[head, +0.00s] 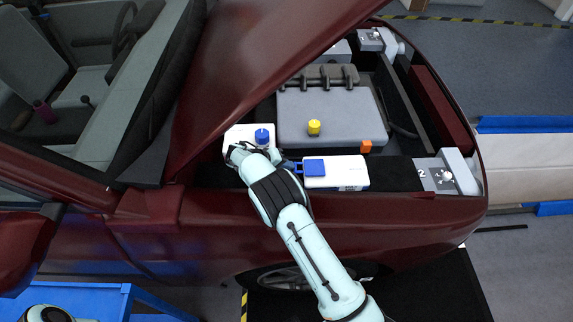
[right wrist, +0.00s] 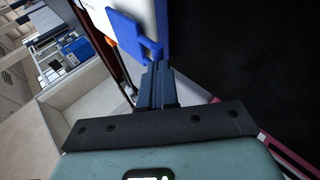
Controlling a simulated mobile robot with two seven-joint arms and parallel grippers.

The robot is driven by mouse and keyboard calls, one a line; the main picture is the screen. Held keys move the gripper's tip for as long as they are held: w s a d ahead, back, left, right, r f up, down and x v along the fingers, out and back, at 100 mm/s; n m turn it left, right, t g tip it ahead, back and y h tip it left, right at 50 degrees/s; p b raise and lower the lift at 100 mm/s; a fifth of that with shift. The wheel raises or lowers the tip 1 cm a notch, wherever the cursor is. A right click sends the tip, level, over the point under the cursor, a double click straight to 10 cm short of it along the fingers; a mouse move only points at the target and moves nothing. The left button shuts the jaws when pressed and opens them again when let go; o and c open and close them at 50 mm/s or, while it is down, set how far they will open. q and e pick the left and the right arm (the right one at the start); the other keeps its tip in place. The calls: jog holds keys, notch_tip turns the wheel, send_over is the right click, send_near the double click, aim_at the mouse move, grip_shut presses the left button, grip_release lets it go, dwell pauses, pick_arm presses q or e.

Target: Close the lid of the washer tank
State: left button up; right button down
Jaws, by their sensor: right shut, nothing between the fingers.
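In the head view a white box (head: 345,172) with a flat square blue lid (head: 314,167) sits at the near edge of the engine bay. A white tank (head: 236,135) with a round blue cap (head: 262,137) stands to its left; no label shows which is the washer tank. My right gripper (right wrist: 158,70) is shut and empty, its fingertips close to the blue lid's tab (right wrist: 150,52) in the right wrist view. I cannot tell whether they touch, or whether the lid is fully down. My left gripper is not in view.
The raised red hood (head: 250,60) slopes above the bay on the left. A grey engine cover (head: 335,115) with a yellow cap (head: 314,127) lies behind the white box. The red fender (head: 390,215) runs along the near side, below my right arm.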

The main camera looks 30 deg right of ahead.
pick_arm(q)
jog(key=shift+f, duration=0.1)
pick_arm(e)
jog(key=shift+d, duration=0.1)
jog(key=shift+s+d+b, duration=0.35)
jog(key=shift+d+b, duration=0.1)
jog(key=shift+s+d+r, duration=0.1)
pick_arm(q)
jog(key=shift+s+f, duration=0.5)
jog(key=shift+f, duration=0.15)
pick_arm(e)
jog(key=v, duration=0.8)
jog(key=shift+w, duration=0.3)
jog(key=shift+a, duration=0.25)
